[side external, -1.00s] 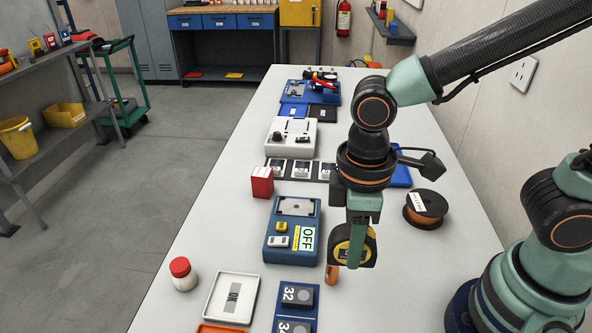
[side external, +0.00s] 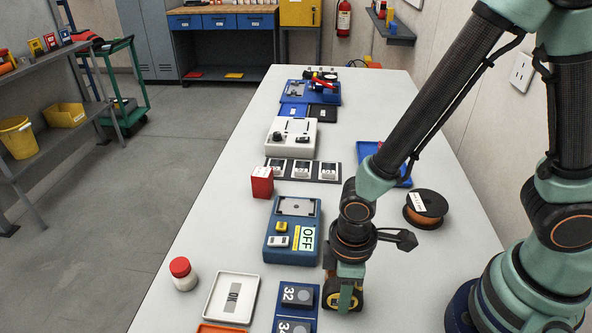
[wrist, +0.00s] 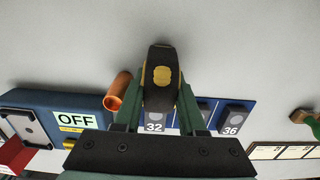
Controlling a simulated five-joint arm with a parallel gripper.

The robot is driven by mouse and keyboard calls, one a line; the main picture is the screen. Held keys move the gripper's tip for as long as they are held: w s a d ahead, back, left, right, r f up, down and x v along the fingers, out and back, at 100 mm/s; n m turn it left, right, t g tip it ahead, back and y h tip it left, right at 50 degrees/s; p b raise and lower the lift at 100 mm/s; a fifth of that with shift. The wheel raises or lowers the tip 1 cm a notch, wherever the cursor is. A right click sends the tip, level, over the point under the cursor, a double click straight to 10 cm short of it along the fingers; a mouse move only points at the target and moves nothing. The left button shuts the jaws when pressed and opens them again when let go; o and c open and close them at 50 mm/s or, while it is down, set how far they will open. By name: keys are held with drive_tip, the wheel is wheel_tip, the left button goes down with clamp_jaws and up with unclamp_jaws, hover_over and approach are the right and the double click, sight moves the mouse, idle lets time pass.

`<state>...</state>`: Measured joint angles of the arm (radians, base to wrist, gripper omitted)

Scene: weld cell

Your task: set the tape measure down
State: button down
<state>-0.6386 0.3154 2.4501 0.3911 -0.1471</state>
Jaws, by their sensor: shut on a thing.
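The tape measure (side external: 343,299), yellow and black, is between the fingers of my gripper (side external: 346,293), low over the white table at the front right. In the wrist view the tape measure (wrist: 161,76) sits upright between both green fingers of my gripper (wrist: 160,98), which is shut on it. Its lower edge is at or very near the table surface; I cannot tell whether it touches. It stands just right of the blue holder with the 32 block (side external: 297,296). My fingers hide part of it in the side view.
An orange cylinder (wrist: 117,90) lies close beside the tape measure. The blue box with the OFF label (side external: 292,232) is behind and left. A white tray (side external: 210,305), a red-capped jar (side external: 183,274) and an orange spool (side external: 426,208) are around. The table (side external: 420,285) to the right is clear.

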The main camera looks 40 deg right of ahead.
drive_tip(key=shift+f, duration=0.25)
drive_tip(key=shift+c, duration=2.4)
unclamp_jaws()
drive_tip(key=shift+r, duration=0.1)
wheel_tip(320, 180, up, 12)
drive_tip(key=shift+a+f, duration=0.1)
drive_tip(key=shift+f, duration=0.1)
drive_tip(key=shift+w+r, duration=0.15)
drive_tip(key=shift+r, duration=0.1)
drive_tip(key=w+d+r+m+t+y, duration=0.1)
drive_tip(key=w+d+r+m+t, duration=0.2)
drive_tip(key=w+d+r+m, duration=0.2)
drive_tip(key=d+r, duration=0.1)
drive_tip(key=d, duration=0.2)
drive_tip(key=shift+w+d+r, duration=0.25)
drive_tip(key=shift+d+r, duration=0.05)
drive_tip(key=shift+r, duration=0.1)
drive_tip(key=d+r+m+t, duration=0.1)
drive_tip(key=d, duration=0.1)
drive_tip(key=d+r+m+t, duration=0.1)
drive_tip(key=d+r, duration=0.1)
drive_tip(key=d, duration=0.1)
drive_tip(key=d+r+m, duration=0.2)
drive_tip(key=d, duration=0.1)
drive_tip(key=shift+w+t+h, duration=0.4)
drive_tip(key=shift+c, duration=1.2)
